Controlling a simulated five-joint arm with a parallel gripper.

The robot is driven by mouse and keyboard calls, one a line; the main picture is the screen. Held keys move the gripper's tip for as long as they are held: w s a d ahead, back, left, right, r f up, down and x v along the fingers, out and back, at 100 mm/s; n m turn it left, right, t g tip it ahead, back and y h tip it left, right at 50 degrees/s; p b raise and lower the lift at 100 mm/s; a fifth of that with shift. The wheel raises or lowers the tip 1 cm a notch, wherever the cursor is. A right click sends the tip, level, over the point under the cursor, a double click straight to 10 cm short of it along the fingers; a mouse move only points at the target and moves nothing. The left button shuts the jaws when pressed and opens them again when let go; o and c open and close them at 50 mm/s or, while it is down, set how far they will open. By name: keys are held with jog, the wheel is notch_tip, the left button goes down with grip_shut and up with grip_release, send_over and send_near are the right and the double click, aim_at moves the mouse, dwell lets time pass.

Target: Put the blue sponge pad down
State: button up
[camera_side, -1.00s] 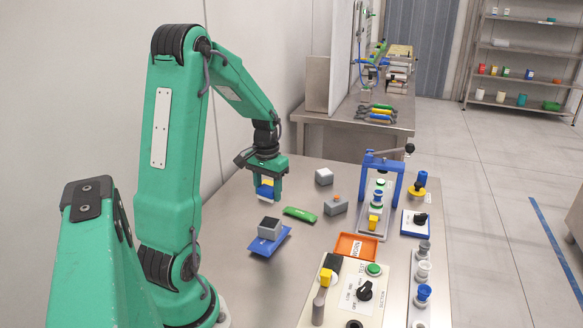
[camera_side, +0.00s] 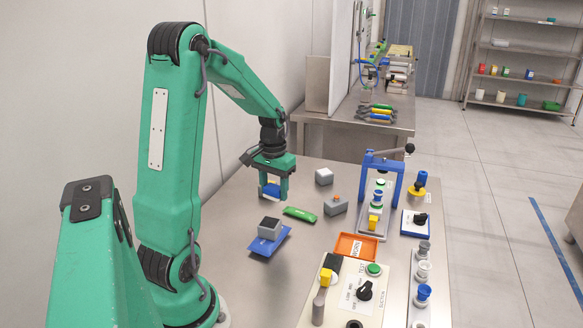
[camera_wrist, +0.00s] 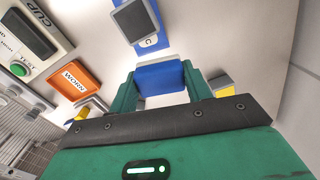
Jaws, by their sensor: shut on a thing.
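The blue sponge pad (camera_side: 271,189) is between the fingers of my gripper (camera_side: 274,195) in the side view, with a pale underside showing. In the wrist view the pad (camera_wrist: 160,76) spans the gap between the two green fingers of my gripper (camera_wrist: 161,86). The gripper is shut on it. The pad is near the left part of the steel table (camera_side: 230,215), behind the blue plate with the grey block. I cannot tell whether the pad touches the table.
A blue plate (camera_side: 257,247) carries a grey block (camera_side: 269,227) in front of the gripper. A yellow-and-grey thing (camera_wrist: 221,85) is beside one finger. An orange tray (camera_side: 357,247) is further right.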

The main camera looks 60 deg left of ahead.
jog(key=w+d+r+m, duration=0.2)
jog(key=w+d, duration=0.1)
jog(key=d, duration=0.5)
jog(key=w+d+r+m, duration=0.2)
jog(key=w+d+r, duration=0.1)
jog(key=d, duration=0.5)
jog(key=w+d+r+m, duration=0.2)
jog(key=w+d, duration=0.3)
jog(key=d, duration=0.3)
jog(key=shift+d+r, duration=0.15)
jog(key=shift+r, duration=0.35)
jog(key=m, duration=0.9)
send_over(300, 290)
notch_tip(300, 290, down, 9)
jog(key=shift+f, duration=2.85)
jog(key=shift+f, duration=2.05)
